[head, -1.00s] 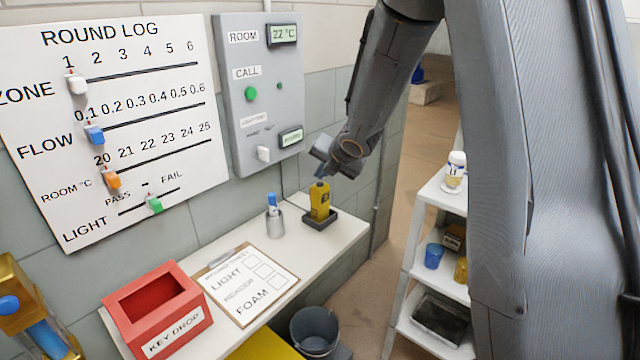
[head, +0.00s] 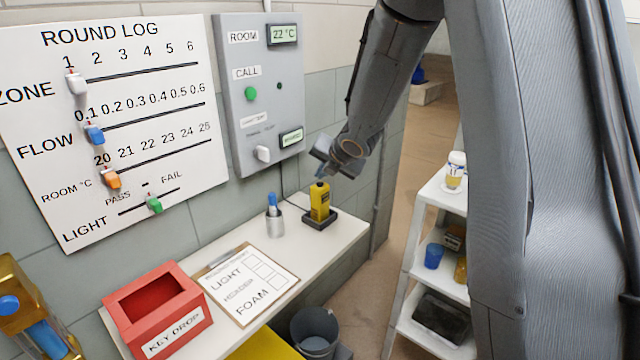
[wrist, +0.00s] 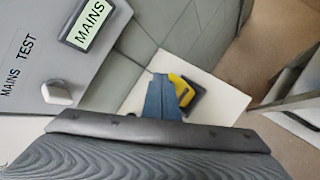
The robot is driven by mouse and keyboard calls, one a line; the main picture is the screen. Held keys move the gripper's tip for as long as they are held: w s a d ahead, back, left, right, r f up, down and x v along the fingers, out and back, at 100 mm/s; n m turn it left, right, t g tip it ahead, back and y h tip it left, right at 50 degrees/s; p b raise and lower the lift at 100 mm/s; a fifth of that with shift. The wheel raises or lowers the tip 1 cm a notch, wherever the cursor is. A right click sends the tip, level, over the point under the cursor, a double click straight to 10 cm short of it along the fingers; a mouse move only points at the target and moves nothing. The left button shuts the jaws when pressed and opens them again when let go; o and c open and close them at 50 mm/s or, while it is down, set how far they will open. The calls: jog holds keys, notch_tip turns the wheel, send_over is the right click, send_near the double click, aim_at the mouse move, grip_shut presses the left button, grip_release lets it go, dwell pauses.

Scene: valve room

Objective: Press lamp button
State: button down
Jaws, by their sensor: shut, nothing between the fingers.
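A yellow handheld device with a dark top (head: 320,201) stands upright in a black tray-like base (head: 321,220) at the far end of the shelf. My gripper (head: 319,172) is shut and empty just above it, pointing down. In the wrist view its blue fingers (wrist: 158,98) partly cover the yellow device (wrist: 181,88); contact cannot be told. The grey wall panel (head: 232,112) has a green button (head: 250,94) under CALL, a small dark green spot, and a white knob (head: 263,153), labelled MAINS TEST in the wrist view. No button reads as lamp; any button on the device is hidden.
The white shelf (head: 262,248) also holds a metal cup with a blue pen (head: 274,218), a clipboard (head: 248,284) and a red key-drop box (head: 158,312). A white rack (head: 400,298) stands at right. A bucket (head: 315,330) is below the shelf.

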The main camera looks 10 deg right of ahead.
aim_at(322, 188)
jog(key=shift+f, duration=0.2)
jog(key=shift+f+b, duration=0.3)
jog(key=shift+b, duration=0.35)
jog(key=shift+f, duration=0.15)
dwell(0.4)
jog(key=shift+r+p, duration=0.4)
jog(key=shift+r, duration=0.25)
notch_tip(322, 188, up, 6)
jog(key=p, duration=0.6)
jog(key=shift+s, duration=0.1)
